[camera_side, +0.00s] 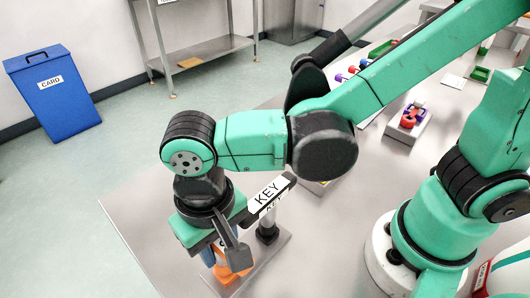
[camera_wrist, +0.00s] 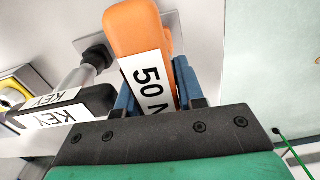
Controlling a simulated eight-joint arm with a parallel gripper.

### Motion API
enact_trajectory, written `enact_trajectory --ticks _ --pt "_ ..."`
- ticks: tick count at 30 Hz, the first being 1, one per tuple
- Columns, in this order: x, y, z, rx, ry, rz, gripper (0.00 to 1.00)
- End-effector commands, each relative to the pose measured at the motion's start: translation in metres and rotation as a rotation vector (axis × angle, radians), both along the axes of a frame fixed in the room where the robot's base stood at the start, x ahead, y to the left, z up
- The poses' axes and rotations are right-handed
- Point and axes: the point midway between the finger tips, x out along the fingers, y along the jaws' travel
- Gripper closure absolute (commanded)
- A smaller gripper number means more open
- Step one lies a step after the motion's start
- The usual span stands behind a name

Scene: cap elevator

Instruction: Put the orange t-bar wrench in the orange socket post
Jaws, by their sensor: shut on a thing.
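The orange t-bar wrench (camera_wrist: 138,30) has a white label reading "50 N" and fills the space between my blue fingers in the wrist view. My gripper (camera_wrist: 156,85) is shut on its bar. In the side view my gripper (camera_side: 210,252) points down over the near end of a grey plate. Orange (camera_side: 230,274) shows low beside the fingers there. I cannot tell whether it is the wrench or the orange socket post. The wrench's lower end and its relation to the post are hidden.
A black t-bar labelled KEY (camera_side: 268,196) stands upright in a post close beside my gripper; it also shows in the wrist view (camera_wrist: 60,115). The grey plate (camera_side: 270,250) lies near the table's edge. A red and purple item sits on a block (camera_side: 405,128) farther back.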

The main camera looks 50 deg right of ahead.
Motion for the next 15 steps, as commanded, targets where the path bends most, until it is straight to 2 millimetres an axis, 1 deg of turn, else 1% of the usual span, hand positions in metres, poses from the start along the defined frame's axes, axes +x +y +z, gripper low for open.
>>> enact_trajectory --ticks 15 --pt "0.0001 0.0002 -0.0033 0.0 0.0 0.0 1.0"
